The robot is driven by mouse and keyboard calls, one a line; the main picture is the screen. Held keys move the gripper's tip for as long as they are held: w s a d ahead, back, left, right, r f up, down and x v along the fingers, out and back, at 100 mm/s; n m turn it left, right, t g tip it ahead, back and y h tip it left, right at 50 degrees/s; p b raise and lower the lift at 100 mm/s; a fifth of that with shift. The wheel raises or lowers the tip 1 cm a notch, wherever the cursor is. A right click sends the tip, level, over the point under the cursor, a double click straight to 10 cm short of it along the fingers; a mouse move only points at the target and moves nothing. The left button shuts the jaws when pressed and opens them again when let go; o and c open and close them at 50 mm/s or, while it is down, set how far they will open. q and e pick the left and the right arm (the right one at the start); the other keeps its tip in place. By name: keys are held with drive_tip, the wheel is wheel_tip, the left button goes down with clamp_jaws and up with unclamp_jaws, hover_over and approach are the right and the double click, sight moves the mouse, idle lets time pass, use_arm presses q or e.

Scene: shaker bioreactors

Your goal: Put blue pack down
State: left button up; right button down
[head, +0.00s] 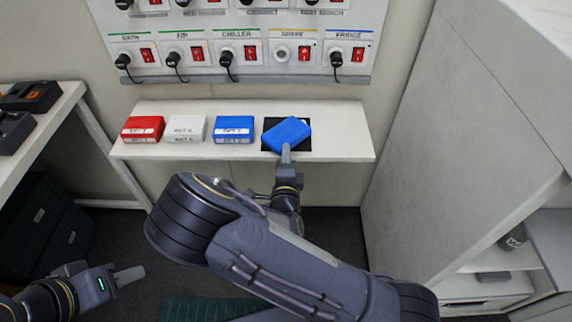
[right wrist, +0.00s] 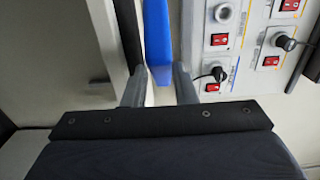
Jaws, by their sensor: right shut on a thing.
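The blue pack (head: 287,134) is over the black square (head: 303,147) on the white shelf in the head view, turned askew to it. My right gripper (head: 286,152) is shut on its near side. In the right wrist view the blue pack (right wrist: 158,40) stands edge-on between the two fingers (right wrist: 158,85). I cannot tell whether the pack touches the black square or is just above it. My left gripper (head: 128,275) is low at the left, away from the shelf; its finger opening is not clear.
On the shelf (head: 340,146), left of the black square, are a red pack (head: 143,129), a white pack (head: 187,128) and another blue pack (head: 234,129). A switch panel (head: 240,55) is on the wall above. A tall grey cabinet (head: 465,130) stands at the right.

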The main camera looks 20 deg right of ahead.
drive_tip(key=shift+f, duration=1.35)
drive_tip(key=shift+f, duration=0.15)
drive_tip(key=c, duration=1.2)
unclamp_jaws()
drive_tip(key=shift+s, duration=0.1)
drive_tip(key=shift+o, duration=0.2)
